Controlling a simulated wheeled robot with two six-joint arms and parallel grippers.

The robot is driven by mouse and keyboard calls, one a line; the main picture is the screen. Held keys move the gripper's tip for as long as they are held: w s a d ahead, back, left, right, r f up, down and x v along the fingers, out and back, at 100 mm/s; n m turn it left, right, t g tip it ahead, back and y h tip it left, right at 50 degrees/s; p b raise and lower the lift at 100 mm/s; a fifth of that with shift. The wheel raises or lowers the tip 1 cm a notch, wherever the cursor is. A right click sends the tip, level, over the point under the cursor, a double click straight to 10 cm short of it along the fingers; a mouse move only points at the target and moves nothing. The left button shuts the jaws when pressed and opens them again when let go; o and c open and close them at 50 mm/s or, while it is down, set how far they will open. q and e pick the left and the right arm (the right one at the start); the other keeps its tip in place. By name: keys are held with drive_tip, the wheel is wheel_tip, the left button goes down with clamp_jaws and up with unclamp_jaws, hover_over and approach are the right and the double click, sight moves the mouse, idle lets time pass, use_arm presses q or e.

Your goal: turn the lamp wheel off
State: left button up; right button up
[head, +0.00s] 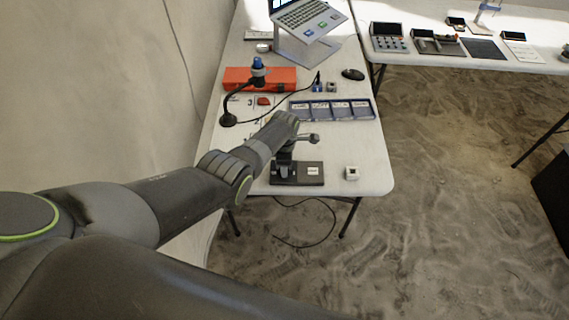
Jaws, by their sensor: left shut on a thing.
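A dark base plate (315,180) with a white label lies near the front edge of the near table. My left gripper (284,171) reaches down onto the left part of this plate. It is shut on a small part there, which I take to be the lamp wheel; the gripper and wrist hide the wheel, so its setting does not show. A grey rounded piece (313,138) sticks out to the right of the wrist. My right gripper is not in view.
A small white box (352,173) stands right of the plate. Behind are a blue divided tray (364,110), a red-orange case (281,87), a black gooseneck stand (228,119), a mouse (353,74) and a laptop (303,14). The table's front right corner is clear.

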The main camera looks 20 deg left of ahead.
use_arm(q)
drive_tip(key=n, duration=0.5)
drive_tip(key=shift+w, duration=0.1)
drive_tip(key=shift+n, duration=0.3)
idle(0.4)
drive_tip(key=o, duration=1)
drive_tip(key=shift+r+p, duration=0.6)
drive_tip(key=shift+r, duration=0.05)
wheel_tip(320, 180, up, 5)
drive_tip(key=shift+r+p, duration=0.1)
drive_tip(key=shift+p, duration=1.1)
wheel_tip(320, 180, up, 11)
